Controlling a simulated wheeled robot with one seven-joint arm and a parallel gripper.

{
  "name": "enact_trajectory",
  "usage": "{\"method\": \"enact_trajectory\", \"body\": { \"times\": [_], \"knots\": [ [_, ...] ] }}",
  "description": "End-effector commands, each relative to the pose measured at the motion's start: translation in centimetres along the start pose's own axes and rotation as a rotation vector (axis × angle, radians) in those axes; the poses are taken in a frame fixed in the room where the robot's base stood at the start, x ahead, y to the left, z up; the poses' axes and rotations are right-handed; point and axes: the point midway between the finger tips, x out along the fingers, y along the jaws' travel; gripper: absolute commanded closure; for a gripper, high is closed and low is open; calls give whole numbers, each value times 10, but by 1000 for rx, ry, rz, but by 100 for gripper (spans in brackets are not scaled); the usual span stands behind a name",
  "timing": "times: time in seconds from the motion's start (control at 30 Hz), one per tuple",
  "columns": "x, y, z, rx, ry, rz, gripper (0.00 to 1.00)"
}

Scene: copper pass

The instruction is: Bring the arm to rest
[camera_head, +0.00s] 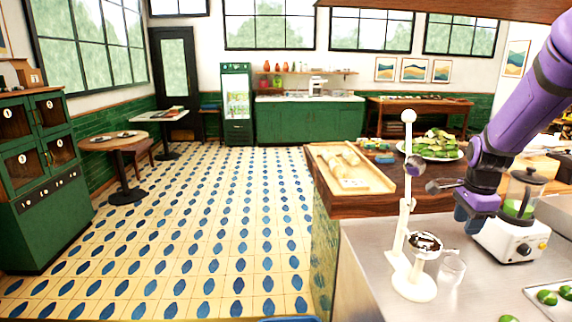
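My purple and dark-grey arm reaches in from the upper right and hangs over the steel counter (375,262). My gripper (467,212) points down at its end, just left of the blender (518,215) and behind the white citrus press (408,225). The finger gap does not show clearly, so I cannot tell whether it is open or shut. I see nothing clearly held in it. I cannot tell whether it touches the blender.
An empty-looking glass (451,271) stands right of the press. Limes (547,297) lie at the lower right. A wooden tray (374,182) and a plate of greens (456,155) are on the wooden counter behind. The tiled floor (205,220) at left is clear.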

Motion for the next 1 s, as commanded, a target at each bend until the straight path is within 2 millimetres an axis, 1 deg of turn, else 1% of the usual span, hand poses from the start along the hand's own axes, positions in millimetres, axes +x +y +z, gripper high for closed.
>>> {"method": "enact_trajectory", "body": {
  "times": [0.03,0.2,0.37,0.5,0.57,0.7,0.8,0.9,1.0],
  "knots": [
    [-18,6,10,-69,-2,-23,60],
    [-67,32,40,-323,-2,-80,60],
    [-107,63,66,-564,10,-134,60],
    [-136,94,85,-773,32,-181,60],
    [-146,108,92,-863,43,-200,60],
    [-168,142,108,-1071,78,-244,60],
    [-179,168,117,-1219,109,-273,60],
    [-188,193,125,-1360,142,-299,60],
    [-193,214,130,-1480,175,-319,60]
  ]
}}
